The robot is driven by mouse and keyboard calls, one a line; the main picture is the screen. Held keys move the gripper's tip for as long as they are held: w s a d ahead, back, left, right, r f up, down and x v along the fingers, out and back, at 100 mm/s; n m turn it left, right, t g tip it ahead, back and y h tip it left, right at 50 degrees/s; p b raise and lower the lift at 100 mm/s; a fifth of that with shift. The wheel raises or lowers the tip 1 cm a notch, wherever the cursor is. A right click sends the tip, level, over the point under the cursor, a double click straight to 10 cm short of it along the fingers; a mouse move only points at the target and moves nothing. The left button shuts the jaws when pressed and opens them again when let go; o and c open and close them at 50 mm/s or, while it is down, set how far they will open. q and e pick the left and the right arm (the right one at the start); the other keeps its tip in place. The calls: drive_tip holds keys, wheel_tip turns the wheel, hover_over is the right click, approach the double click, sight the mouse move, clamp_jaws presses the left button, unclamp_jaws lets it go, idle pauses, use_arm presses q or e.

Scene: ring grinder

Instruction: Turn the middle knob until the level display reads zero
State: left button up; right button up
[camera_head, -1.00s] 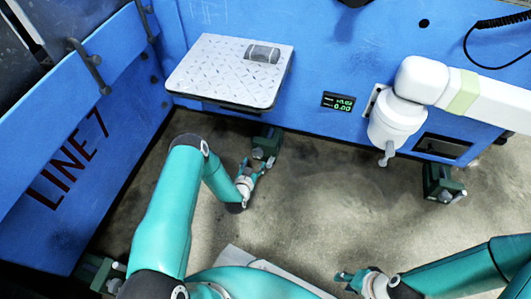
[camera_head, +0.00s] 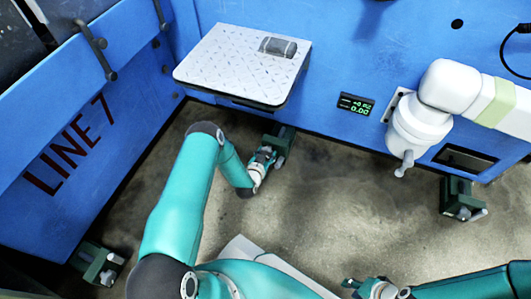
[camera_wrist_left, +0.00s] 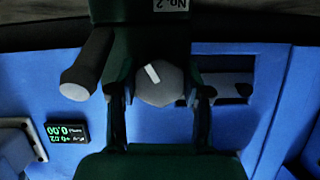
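The middle knob (camera_wrist_left: 160,86) is a grey round knob with a white mark, on a dark green block labelled No.2; the mark is tilted. In the head view this block (camera_head: 279,143) sits low at the blue wall, its knob mostly hidden by my gripper. My left gripper (camera_head: 264,154) is at it; in the left wrist view its fingers (camera_wrist_left: 160,105) stand apart on both sides of the knob, with small gaps visible. The level display (camera_head: 356,105) reads about +0.02 above and 0.00 below; it also shows upside down in the left wrist view (camera_wrist_left: 66,133). My right gripper (camera_head: 352,287) is at the bottom edge, its fingers unclear.
Similar green blocks stand at the left (camera_head: 101,262) and right (camera_head: 461,198). A plate (camera_head: 225,62) bearing a grey cylinder (camera_head: 279,46) juts out above the middle block. A white jointed arm (camera_head: 415,130) is mounted right of the display. A dark handle (camera_wrist_left: 87,65) lies beside the knob.

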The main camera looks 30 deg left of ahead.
use_arm(q)
drive_tip(key=shift+c, duration=1.3)
drive_tip(key=shift+s+a, duration=0.1)
drive_tip(key=shift+a, duration=0.25)
drive_tip(key=shift+c, duration=0.2)
drive_tip(key=shift+d, duration=0.2)
drive_tip(key=shift+n, duration=0.3)
drive_tip(key=n+h, duration=0.2)
drive_tip(key=n, duration=0.1)
drive_tip(key=shift+t, duration=0.4)
drive_tip(key=n+t+h, duration=0.1)
drive_tip(key=n+h, duration=0.1)
drive_tip(key=shift+n, duration=0.4)
drive_tip(key=shift+n+t+h, duration=0.3)
drive_tip(key=shift+n+h, duration=0.1)
drive_tip(key=shift+n, duration=0.5)
drive_tip(key=shift+a, duration=0.1)
